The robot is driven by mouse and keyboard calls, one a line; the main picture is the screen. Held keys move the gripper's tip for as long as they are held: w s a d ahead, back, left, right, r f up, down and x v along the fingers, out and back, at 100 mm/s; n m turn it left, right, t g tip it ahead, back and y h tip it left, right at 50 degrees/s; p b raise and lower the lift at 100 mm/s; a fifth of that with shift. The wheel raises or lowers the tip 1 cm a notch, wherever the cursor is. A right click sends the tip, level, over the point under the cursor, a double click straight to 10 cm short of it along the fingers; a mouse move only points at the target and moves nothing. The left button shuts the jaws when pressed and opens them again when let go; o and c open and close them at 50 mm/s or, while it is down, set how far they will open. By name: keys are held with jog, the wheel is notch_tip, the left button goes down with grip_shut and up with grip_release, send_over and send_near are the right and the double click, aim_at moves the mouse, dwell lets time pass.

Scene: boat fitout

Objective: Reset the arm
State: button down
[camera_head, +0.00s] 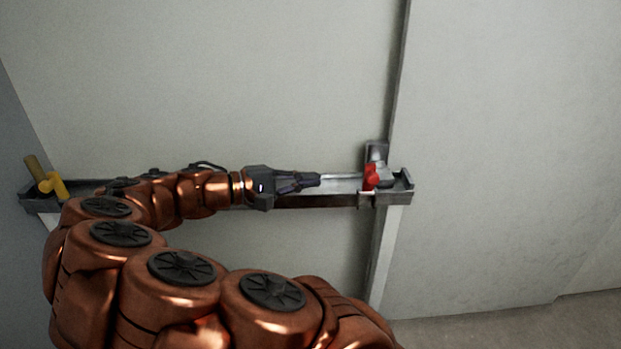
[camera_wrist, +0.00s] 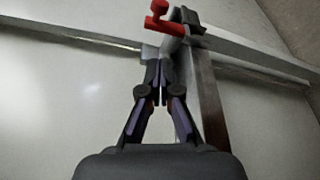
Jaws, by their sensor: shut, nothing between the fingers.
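My gripper (camera_head: 318,180) is shut with nothing in it. In the head view my copper arm reaches from the bottom towards a grey wall-side rail, and the gripper points right along it. In the wrist view the gripper (camera_wrist: 160,98) shows its fingertips together, pointing up the picture towards a red-handled fitting (camera_wrist: 157,22). That red fitting (camera_head: 371,177) sits at the right end of the rail in the head view, a short way beyond the fingertips. I cannot tell the exact depth between them.
The narrow grey rail or shelf (camera_head: 300,201) runs along the pale wall panel (camera_head: 230,80). A yellow-handled fitting (camera_head: 52,185) stands at its left end. A vertical post (camera_head: 385,255) stands below the right end. Free floor (camera_head: 500,325) shows at the lower right.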

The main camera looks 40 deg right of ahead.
jog(key=shift+s+r, duration=0.1)
dwell(0.3)
jog(key=s+a+r+m+t+y+p, duration=0.1)
jog(key=s+a+r+y+p, duration=0.35)
jog(key=s+p, duration=0.4)
jog(key=s+a+r+m+t+y+p, duration=0.1)
jog(key=s+a+r+y+p, duration=0.2)
jog(key=s+r+y+p, duration=0.5)
jog(key=s+a+r+n+t+y+p, duration=0.2)
jog(key=s+a+y+p, duration=0.1)
jog(key=a+p, duration=0.8)
jog(key=shift+s+a+r, duration=0.2)
jog(key=shift+s+a, duration=0.3)
jog(key=shift+a, duration=0.3)
jog(key=shift+d, duration=0.1)
